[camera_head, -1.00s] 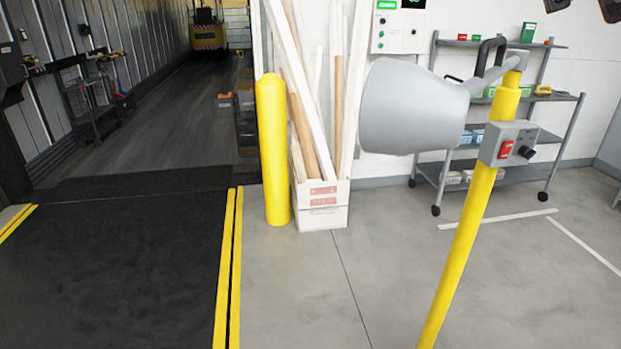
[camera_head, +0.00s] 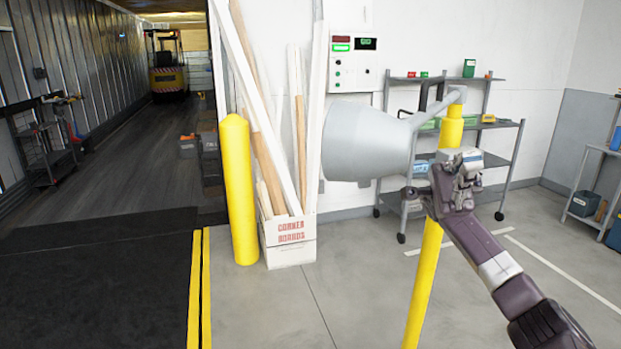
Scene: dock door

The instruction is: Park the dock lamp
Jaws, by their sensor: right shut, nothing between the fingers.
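The dock lamp has a large pale grey head (camera_head: 362,142) that faces left. A grey arm joins it to the top of a yellow post (camera_head: 418,290), and a black handle (camera_head: 432,92) rises near the joint. My right gripper (camera_head: 457,178) is shut and empty, in front of the post just below the lamp arm. It overlaps the grey control box (camera_head: 468,153) on the post and hides most of it, including the red switch. I cannot tell whether the gripper touches the box. My left gripper is out of view.
A yellow bollard (camera_head: 239,190) and a white box of corner boards (camera_head: 289,242) stand left of the lamp. A grey shelf cart (camera_head: 508,150) stands behind the post. A wall control panel (camera_head: 352,62) shows green lights.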

